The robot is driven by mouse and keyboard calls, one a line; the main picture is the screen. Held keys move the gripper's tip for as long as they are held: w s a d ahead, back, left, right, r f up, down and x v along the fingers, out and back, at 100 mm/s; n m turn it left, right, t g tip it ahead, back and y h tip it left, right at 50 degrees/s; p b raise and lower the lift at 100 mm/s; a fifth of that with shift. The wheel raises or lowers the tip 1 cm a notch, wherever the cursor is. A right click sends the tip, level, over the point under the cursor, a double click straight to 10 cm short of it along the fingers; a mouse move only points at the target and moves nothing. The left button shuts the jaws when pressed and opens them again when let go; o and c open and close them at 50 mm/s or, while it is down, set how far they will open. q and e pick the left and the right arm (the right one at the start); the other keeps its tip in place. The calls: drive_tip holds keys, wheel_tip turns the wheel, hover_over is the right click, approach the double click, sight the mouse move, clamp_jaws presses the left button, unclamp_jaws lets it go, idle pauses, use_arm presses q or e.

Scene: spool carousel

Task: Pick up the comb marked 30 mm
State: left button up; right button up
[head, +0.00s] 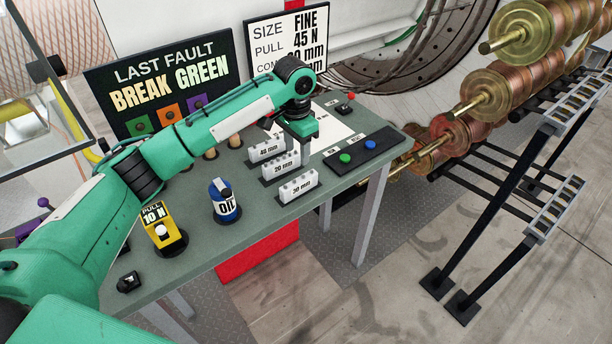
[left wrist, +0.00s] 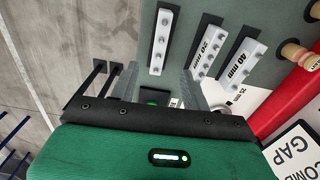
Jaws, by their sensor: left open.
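Three white combs stand in dark holders on the grey-green table. The comb marked 30 mm (head: 298,187) is nearest the front edge. The 20 mm comb (head: 281,167) is in the middle and the 40 mm comb (head: 266,150) is behind. In the left wrist view the 30 mm comb (left wrist: 161,42) is leftmost, its label not visible; the 20 mm (left wrist: 206,52) and 40 mm (left wrist: 243,60) combs are to its right. My left gripper (head: 304,146) is open and empty, above the table behind and right of the 30 mm comb. Its fingers (left wrist: 160,80) are apart from every comb. My right gripper is not in view.
A button panel with a green button (head: 345,158) and a blue button (head: 369,145) lies right of the combs. An oil can (head: 224,200) and a yellow pull block (head: 160,228) stand to the left. Copper spools (head: 490,85) are beyond the table's right end.

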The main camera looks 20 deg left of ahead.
sight(298, 177)
use_arm(q)
wheel_tip(298, 177, down, 7)
drive_tip(key=shift+a+p, duration=0.1)
drive_tip(key=shift+p, duration=1.1)
drive_tip(key=shift+f, duration=0.25)
drive_tip(key=shift+f+p, duration=0.55)
drive_tip(key=shift+p, duration=0.05)
drive_tip(key=f, duration=0.1)
drive_tip(key=f+p, duration=0.1)
drive_tip(key=f, duration=0.1)
drive_tip(key=shift+w+d+f+p, duration=0.1)
drive_tip(key=shift+d+f+p, duration=0.15)
drive_tip(key=shift+p, duration=0.1)
drive_tip(key=shift+f, duration=0.35)
drive_tip(key=shift+c, duration=0.2)
